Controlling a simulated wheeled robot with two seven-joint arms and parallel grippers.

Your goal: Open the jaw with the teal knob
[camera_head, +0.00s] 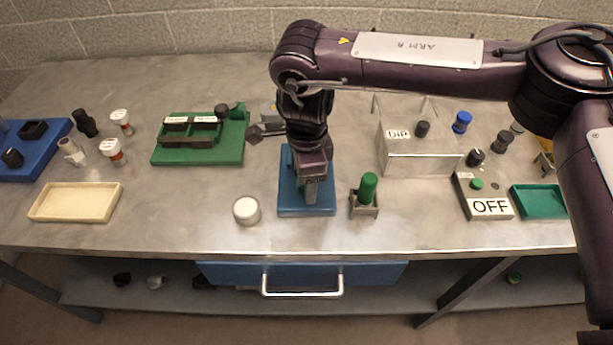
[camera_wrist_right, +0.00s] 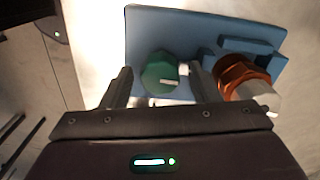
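The teal knob (camera_wrist_right: 160,73), with a white mark on its face, sits on a blue base (camera_wrist_right: 205,18) in the right wrist view. My right gripper (camera_wrist_right: 160,71) is open, with one finger on each side of the knob. A gap shows at the left finger; contact at the right finger cannot be told. In the head view the right gripper (camera_head: 312,190) hangs over the blue base (camera_head: 307,209), and my arm hides the knob. An orange part (camera_wrist_right: 240,78) with a white piece stands right of the right finger. The jaw itself is not clearly seen.
A white round jar (camera_head: 246,210) stands left of the blue base. A green-topped cylinder in a small holder (camera_head: 364,207) stands close on its right. A clear box (camera_head: 430,165) is farther right. A green tray (camera_head: 228,147) lies to the left. The table's front edge is near.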

